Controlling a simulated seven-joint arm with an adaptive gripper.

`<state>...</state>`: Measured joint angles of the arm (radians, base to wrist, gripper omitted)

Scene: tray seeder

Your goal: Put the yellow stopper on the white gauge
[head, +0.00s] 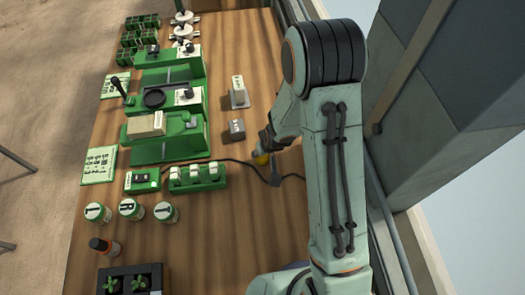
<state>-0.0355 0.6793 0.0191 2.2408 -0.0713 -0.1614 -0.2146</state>
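A small yellow piece (261,158), which looks like the yellow stopper, is at the lower left of my gripper (270,166), over the bare wood right of the green machines. My gripper points down and is partly hidden by my own wrist. I cannot tell whether its fingers are closed on the yellow piece or only beside it. No thing is clearly recognisable as the white gauge. A pale upright labelled piece on a grey base (238,97) and a smaller grey block (236,130) stand above and left of my gripper.
Green machines (168,140) line the left of the wooden table (225,235), with white round parts (183,32) beyond. A green block with white switches (197,176), labelled jars (130,209) and a seedling tray (130,268) stand nearer. A black cable (240,163) runs by my gripper.

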